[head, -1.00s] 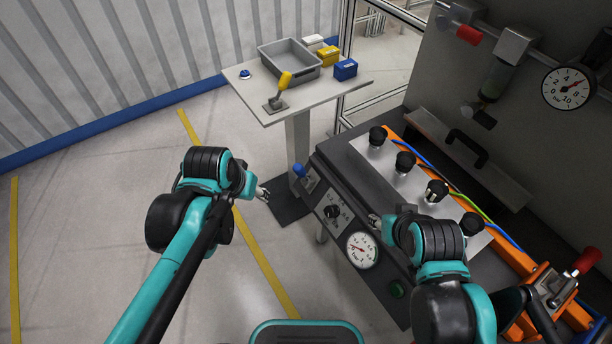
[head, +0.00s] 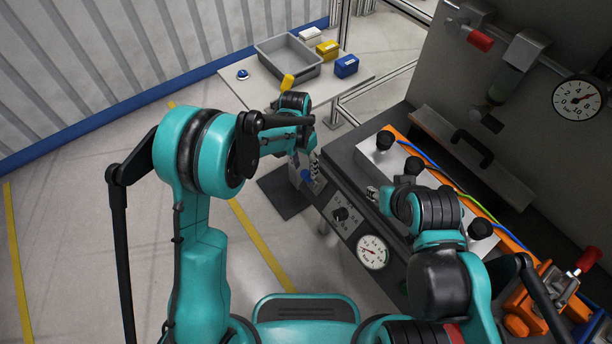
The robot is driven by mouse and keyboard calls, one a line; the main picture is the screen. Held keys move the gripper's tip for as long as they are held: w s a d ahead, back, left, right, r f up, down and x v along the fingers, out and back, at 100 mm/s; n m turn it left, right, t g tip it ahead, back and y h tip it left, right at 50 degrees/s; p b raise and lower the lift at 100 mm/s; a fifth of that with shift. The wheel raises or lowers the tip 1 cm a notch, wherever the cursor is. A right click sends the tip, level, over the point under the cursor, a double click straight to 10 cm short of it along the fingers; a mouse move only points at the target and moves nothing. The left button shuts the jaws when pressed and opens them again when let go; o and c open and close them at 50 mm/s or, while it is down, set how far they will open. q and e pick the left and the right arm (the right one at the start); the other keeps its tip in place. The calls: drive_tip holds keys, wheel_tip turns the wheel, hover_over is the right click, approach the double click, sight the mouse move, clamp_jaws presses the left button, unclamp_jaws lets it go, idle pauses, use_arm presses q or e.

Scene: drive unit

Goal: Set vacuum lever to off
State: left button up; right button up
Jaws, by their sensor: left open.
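A small blue-tipped lever (head: 306,175) stands at the left end of the dark console's sloping front panel. I take it for the vacuum lever; its label is too small to read. My left gripper (head: 314,166) is open, pointing down right beside the lever, and partly covers its surroundings. I cannot tell whether it touches the lever.
Black knobs (head: 384,140) line the console top. A red-handled clamp (head: 586,260) is at right.

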sight(305, 172)
use_arm(q)
drive_tip(key=f, duration=0.1)
drive_tip(key=f+b, duration=0.1)
drive_tip(key=f, duration=0.3)
drive_tip(key=shift+s+d+f, duration=0.15)
drive_tip(key=shift+d, duration=0.15)
clamp_jaws()
